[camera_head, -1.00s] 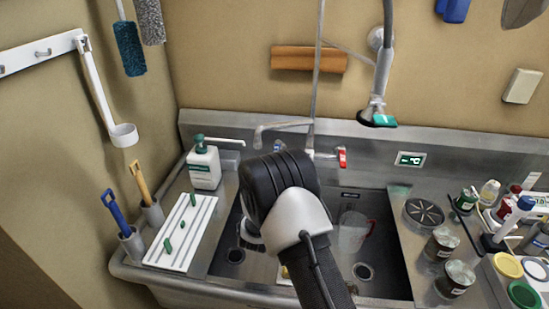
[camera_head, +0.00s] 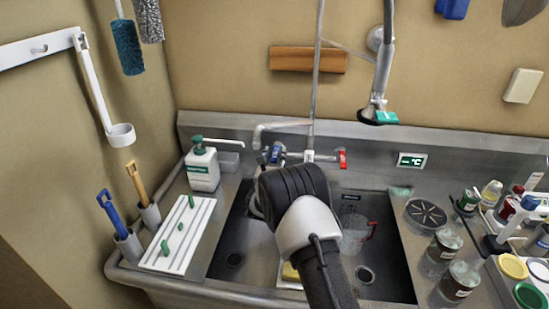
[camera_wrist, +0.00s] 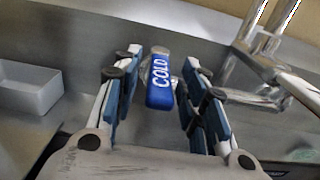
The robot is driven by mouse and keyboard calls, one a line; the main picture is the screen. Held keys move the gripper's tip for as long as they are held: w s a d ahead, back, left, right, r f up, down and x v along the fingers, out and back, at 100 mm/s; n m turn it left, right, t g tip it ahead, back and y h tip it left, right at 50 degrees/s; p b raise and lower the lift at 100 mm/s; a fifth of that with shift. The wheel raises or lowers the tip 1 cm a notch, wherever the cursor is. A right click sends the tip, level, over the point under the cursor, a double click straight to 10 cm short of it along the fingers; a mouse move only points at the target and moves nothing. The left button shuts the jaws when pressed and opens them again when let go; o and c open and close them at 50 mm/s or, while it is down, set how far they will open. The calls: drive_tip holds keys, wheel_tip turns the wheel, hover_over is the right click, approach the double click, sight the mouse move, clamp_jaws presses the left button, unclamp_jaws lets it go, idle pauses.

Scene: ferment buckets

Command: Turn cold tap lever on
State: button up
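The cold tap lever (camera_wrist: 161,83) is blue with white "COLD" lettering. In the wrist view it lies between the two fingers of my gripper (camera_wrist: 163,57). The fingers are open, one on each side, with a visible gap to the lever. In the head view the cold lever (camera_head: 276,152) shows at the left end of the tap body (camera_head: 309,156), above my wrist. The red hot lever (camera_head: 342,158) is at the right end. My wrist hides most of my gripper in the head view.
The spout (camera_head: 275,128) and riser pipe stand close by. A soap bottle (camera_head: 202,168) is left of the tap. The sink (camera_head: 222,252) holds a clear jug (camera_head: 354,232) and a yellow sponge (camera_head: 290,272). Jars and bottles crowd the right counter.

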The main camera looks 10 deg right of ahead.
clamp_jaws()
idle(0.4)
